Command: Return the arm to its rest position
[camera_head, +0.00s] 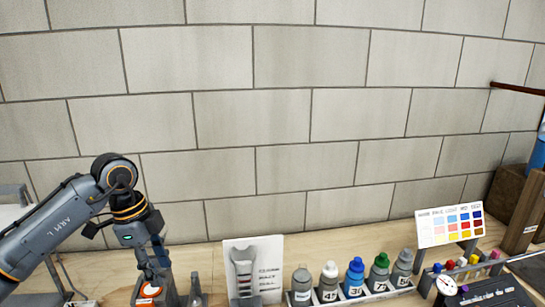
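My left arm (60,225), grey with orange rings and marked "ARM L", comes in from the left edge and bends down over the wooden bench. Its gripper (154,276) points down, low over the bench at the bottom left. My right gripper is not in view.
A white panel (271,268) with a grey tool shape stands right of the gripper. Several capped bottles (354,278) stand in a row. A colour chart (450,228), a dark rack (497,299) and a wooden box (512,207) are at the right. A block wall (270,110) is behind.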

